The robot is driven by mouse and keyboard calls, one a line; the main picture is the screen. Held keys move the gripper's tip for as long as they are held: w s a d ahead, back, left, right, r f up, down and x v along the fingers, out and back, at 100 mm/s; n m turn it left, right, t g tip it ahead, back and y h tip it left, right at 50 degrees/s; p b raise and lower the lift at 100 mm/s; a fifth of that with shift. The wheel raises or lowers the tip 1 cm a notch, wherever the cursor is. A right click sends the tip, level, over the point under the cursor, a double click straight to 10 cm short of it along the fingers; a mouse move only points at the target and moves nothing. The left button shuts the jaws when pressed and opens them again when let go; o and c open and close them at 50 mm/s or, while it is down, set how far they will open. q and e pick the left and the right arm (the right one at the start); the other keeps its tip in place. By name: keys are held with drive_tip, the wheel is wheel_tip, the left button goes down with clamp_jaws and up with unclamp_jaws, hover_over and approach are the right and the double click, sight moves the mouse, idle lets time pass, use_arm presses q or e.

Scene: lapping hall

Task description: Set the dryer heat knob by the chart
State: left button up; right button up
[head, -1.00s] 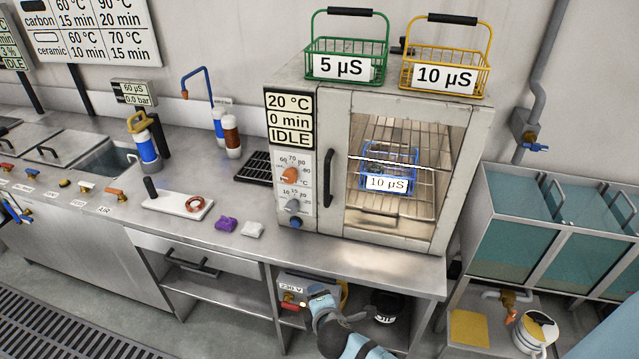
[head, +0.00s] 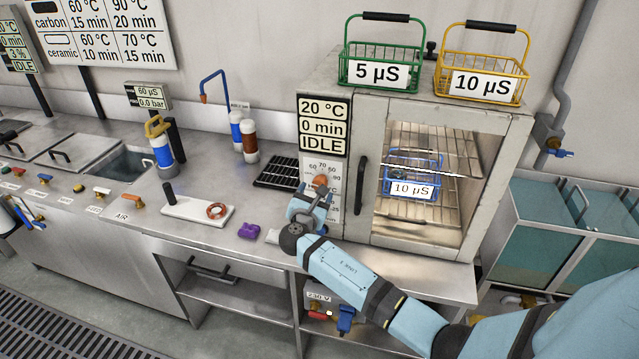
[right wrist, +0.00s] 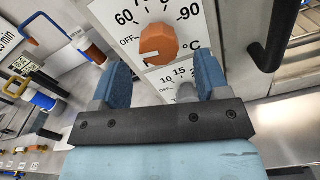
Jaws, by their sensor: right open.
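The orange heat knob (right wrist: 159,44) is on the dryer's (head: 368,128) white dial panel; its white mark is at the lower left, near OFF. In the head view the knob (head: 320,181) is partly hidden by my right gripper (head: 313,196). In the right wrist view my right gripper (right wrist: 160,66) is open, blue fingers either side of the knob and apparently short of it. The display (head: 322,127) reads 20 °C, 0 min, IDLE. The wall chart (head: 100,36) shows carbon 60 °C 15 min, 90 °C 20 min; ceramic 60 °C 10 min, 70 °C 15 min. My left gripper is out of view.
A blue 10 µS basket (head: 411,168) sits inside the dryer. Green 5 µS (head: 381,51) and yellow 10 µS (head: 482,60) baskets stand on top. The door handle (head: 361,185) is right of the knob. A lower grey knob (right wrist: 185,91) is below it. A purple block (head: 249,231) lies on the bench.

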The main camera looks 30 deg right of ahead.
sight(319, 185)
drive_tip(key=shift+x, duration=2.35)
drive_tip(key=c, duration=0.9)
